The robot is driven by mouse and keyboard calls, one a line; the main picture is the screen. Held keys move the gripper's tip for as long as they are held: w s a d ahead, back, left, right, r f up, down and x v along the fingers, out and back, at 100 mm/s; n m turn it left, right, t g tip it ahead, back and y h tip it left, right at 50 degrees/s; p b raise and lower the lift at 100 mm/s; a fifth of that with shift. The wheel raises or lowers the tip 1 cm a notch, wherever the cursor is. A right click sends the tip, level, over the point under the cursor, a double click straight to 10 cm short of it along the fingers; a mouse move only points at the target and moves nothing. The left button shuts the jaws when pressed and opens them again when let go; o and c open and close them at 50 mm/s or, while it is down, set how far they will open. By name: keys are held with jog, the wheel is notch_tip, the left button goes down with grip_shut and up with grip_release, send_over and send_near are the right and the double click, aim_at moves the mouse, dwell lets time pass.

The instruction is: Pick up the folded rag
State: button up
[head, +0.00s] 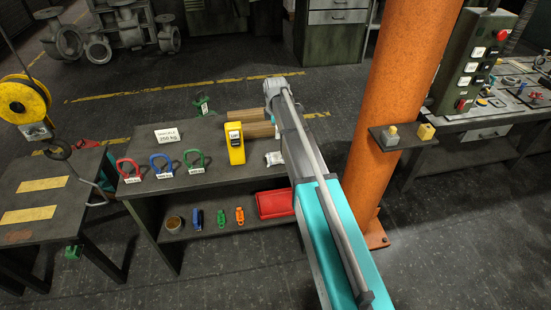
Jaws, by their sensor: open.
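I cannot surely pick out the folded rag. A small whitish flat item (273,158) lies on the dark bench top close to the left side of my arm; it is too small to tell whether it is cloth or a label. My arm reaches up the middle of the view, covering the bench's right part. My gripper does not show.
The bench (215,178) holds red, blue and green shackles (162,163), a yellow device (235,143) and wooden blocks (258,130). Small tools lie on its shelf. An orange column (395,100) with a small ledge (407,138) stands right of my arm. A hook (58,148) hangs at left.

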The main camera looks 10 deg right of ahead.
aim_at(276, 155)
jog(key=shift+f+b, duration=4.2)
jog(key=shift+f, duration=0.1)
jog(key=shift+f, duration=0.15)
jog(key=f+b, duration=0.5)
jog(key=shift+s, duration=0.2)
jog(key=shift+r, duration=0.1)
jog(key=c, duration=1)
jog(key=shift+o, duration=0.2)
jog(key=shift+r, duration=0.15)
